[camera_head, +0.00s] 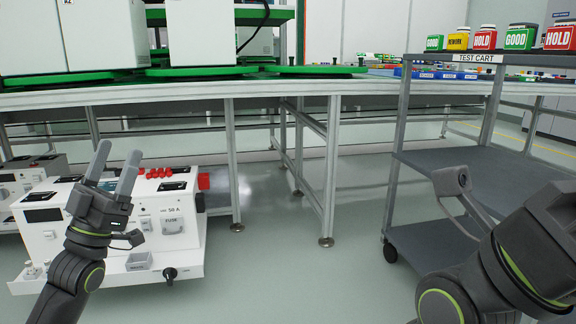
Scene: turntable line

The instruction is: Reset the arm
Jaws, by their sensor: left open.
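My left gripper (118,168) is at the left of the head view, fingers pointing up with a gap between them. It is open and empty, in front of a white equipment box. My right arm (490,262) comes in at the lower right, in front of the grey cart. Its gripper fingers cannot be made out clearly, so its state does not show.
The white box (188,228) with red knobs sits low behind my left gripper. A long workbench (300,88) with green turntables (318,70) spans the back. The test cart (440,160) carries GOOD and HOLD bins on top. The floor (290,260) between is clear.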

